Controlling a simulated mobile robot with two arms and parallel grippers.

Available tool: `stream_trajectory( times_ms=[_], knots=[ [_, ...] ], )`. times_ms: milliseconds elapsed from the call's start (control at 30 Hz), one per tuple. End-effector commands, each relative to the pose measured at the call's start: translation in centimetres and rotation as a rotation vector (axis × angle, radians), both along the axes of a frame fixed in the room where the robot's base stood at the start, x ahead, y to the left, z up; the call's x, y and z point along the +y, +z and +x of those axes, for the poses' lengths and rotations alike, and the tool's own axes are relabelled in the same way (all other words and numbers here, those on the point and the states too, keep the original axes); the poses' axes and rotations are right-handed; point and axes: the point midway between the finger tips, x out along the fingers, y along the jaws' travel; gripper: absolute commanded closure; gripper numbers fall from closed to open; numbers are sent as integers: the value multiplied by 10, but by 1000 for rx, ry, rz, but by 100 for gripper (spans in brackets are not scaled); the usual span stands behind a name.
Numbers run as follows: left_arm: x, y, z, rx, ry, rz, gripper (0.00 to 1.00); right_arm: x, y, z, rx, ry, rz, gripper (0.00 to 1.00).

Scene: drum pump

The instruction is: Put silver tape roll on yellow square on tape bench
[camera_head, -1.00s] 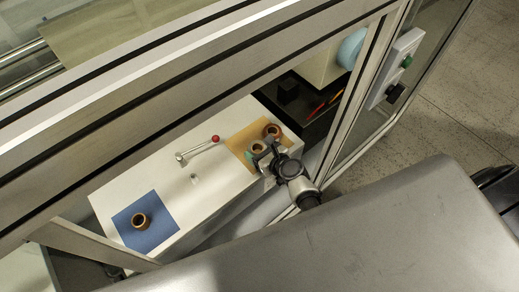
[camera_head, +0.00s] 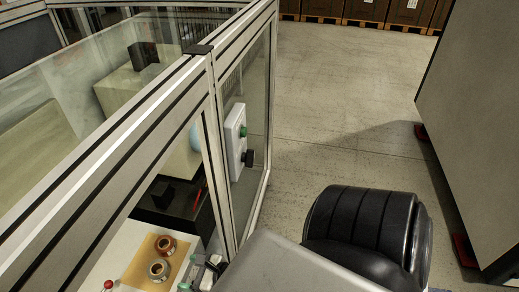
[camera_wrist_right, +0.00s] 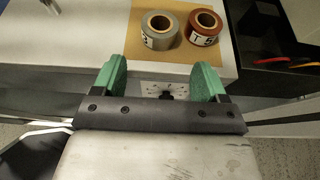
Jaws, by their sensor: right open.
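The silver tape roll (camera_head: 159,270) lies flat on the yellow square (camera_head: 136,270) on the white tape bench (camera_head: 124,240). In the right wrist view, the silver roll (camera_wrist_right: 158,29) rests on the yellow square (camera_wrist_right: 180,62), left of the orange-brown roll (camera_wrist_right: 203,27). My right gripper (camera_head: 199,272) is at the bench edge, just short of the silver roll. Its green fingers (camera_wrist_right: 160,76) are apart with nothing between them, and a gap separates them from the roll. My left gripper is not in view.
The orange-brown roll (camera_head: 166,245) sits close beside the silver one. A red-knobbed lever (camera_head: 108,285) is at the lower left. The metal frame (camera_head: 208,110) of the enclosure stands around the bench, with a button box (camera_head: 236,142) on it. Open floor (camera_head: 340,110) lies right.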

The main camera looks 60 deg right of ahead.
Motion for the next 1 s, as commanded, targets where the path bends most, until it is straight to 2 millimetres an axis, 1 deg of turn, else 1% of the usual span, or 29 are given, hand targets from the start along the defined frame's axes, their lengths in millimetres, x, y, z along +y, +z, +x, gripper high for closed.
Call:
stream_trajectory(
  times_ms=[100,167,267,300,333,367,400,467,500,567,600,633,667,700,800,900,1000],
  knots=[
    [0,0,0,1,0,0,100,1,-3,-1,4,6,-14,27],
    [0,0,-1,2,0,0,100,3,-14,-4,18,29,-61,27],
    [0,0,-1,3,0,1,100,10,-54,-17,65,137,-259,27],
    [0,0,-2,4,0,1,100,14,-78,-28,88,214,-378,27],
    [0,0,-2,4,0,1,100,17,-97,-37,107,285,-481,27],
    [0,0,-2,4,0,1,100,20,-118,-49,123,371,-588,27],
    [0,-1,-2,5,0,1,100,23,-145,-67,140,501,-739,27],
    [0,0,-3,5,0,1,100,25,-182,-97,147,723,-959,27],
    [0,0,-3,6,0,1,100,25,-205,-118,140,886,-1096,27],
    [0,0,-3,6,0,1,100,22,-235,-152,108,1145,-1285,27],
    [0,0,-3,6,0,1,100,19,-251,-175,72,1324,-1396,27],
    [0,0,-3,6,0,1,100,15,-263,-192,39,1458,-1467,27],
    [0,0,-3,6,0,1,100,12,-272,-209,-1,1589,-1531,27],
    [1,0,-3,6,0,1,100,7,-283,-229,-60,1754,-1599,27],
    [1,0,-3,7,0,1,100,-7,-301,-271,-225,2108,-1708,27],
    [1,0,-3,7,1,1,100,-17,-310,-298,-366,2336,-1749,27],
    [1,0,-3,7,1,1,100,-22,-313,-311,-447,2449,-1758,27]
  ],
)
